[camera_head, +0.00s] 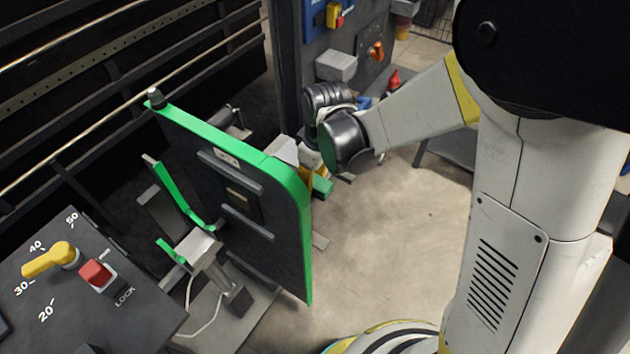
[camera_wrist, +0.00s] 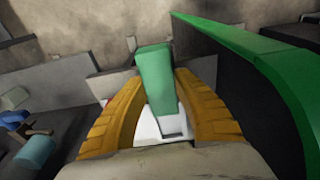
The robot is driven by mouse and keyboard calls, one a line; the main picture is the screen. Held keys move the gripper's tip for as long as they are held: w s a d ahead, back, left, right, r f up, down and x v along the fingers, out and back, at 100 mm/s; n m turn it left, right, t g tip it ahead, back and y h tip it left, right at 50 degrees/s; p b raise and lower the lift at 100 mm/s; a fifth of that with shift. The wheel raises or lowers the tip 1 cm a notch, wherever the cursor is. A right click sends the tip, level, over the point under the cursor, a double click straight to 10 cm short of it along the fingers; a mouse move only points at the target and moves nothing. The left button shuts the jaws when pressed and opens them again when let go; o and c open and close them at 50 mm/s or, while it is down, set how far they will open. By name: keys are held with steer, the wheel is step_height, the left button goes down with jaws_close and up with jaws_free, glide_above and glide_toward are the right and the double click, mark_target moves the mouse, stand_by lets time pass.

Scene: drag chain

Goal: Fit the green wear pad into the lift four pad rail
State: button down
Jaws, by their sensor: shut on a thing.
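The green wear pad (camera_wrist: 155,78) stands between the two ribbed yellow fingers of my gripper (camera_wrist: 162,92) in the wrist view. The fingers are shut on it, and its far end sticks out past them. In the head view the pad (camera_head: 323,187) shows as a small green block beside my gripper (camera_head: 307,176), just right of the upright dark panel. The pad appears apart from the panel in the wrist view. I cannot tell for sure which part is the lift four pad rail.
The dark panel with a green rim (camera_head: 235,140) stands close left of my gripper; its rim (camera_wrist: 250,48) fills the wrist view's right. A console (camera_head: 110,290) with a yellow lever is at front left. Dark railings stand behind. Open floor (camera_head: 400,240) lies right of the panel.

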steer(key=shift+w+a, duration=0.8)
steer(key=shift+a, duration=0.2)
steer(key=c, duration=1)
jaws_free()
steer(key=r, duration=0.8)
steer(key=s+d+r, duration=0.1)
steer(key=r, duration=0.3)
